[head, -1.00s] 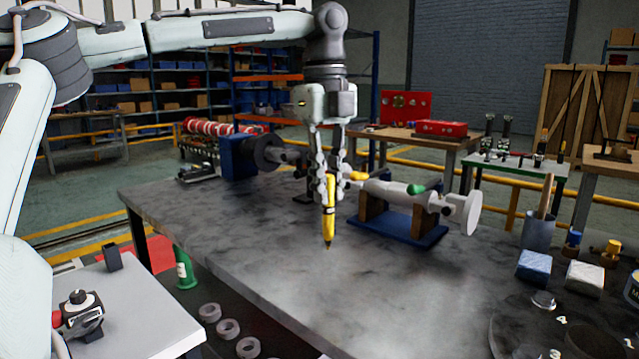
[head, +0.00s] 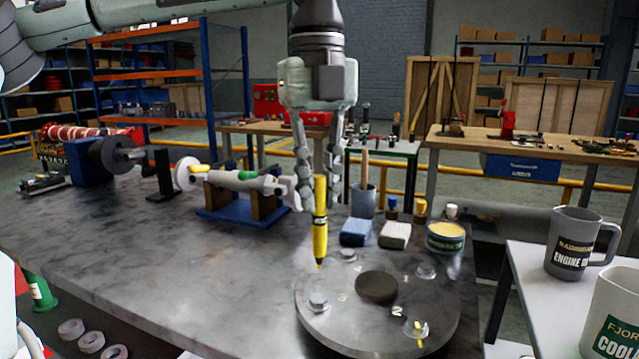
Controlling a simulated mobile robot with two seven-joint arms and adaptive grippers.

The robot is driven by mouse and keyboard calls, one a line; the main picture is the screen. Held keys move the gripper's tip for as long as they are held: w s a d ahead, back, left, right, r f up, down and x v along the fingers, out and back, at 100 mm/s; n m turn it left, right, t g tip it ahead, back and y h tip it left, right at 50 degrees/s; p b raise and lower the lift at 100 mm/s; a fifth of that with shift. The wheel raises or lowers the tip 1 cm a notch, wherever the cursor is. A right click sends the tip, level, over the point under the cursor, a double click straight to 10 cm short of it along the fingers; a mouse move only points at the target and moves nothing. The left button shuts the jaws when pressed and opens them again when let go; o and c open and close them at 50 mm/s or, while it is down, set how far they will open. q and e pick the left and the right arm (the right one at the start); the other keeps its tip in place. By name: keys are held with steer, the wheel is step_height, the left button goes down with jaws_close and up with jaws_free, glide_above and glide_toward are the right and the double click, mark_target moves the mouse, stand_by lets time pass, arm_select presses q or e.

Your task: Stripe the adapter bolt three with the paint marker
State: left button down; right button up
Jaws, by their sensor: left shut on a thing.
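My left gripper (head: 319,192) is shut on the yellow paint marker (head: 320,225) and holds it nearly upright, dark tip down. The tip is over the far left edge of the round grey adapter plate (head: 375,325), and I cannot tell how high above it. Several bolts stand on the plate: one at the back left (head: 348,255), one at the back right (head: 425,270), one at the front left (head: 318,301) and one at the front right (head: 414,328). The front right bolt carries a yellow stripe. My right gripper is out of view.
Behind the plate stand a blue block (head: 356,232), a pale block (head: 395,235), a tin (head: 446,237) and a grey holder (head: 363,201). A shaft on a blue stand (head: 243,216) lies behind left. Mugs (head: 577,243) are on the right side table.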

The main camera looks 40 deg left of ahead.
mark_target(318, 222)
arm_select(q)
steer(key=shift+a, duration=0.15)
steer(key=shift+f, duration=2.35)
steer(key=shift+w, duration=0.15)
steer(key=shift+f, duration=0.2)
steer(key=shift+s, duration=0.35)
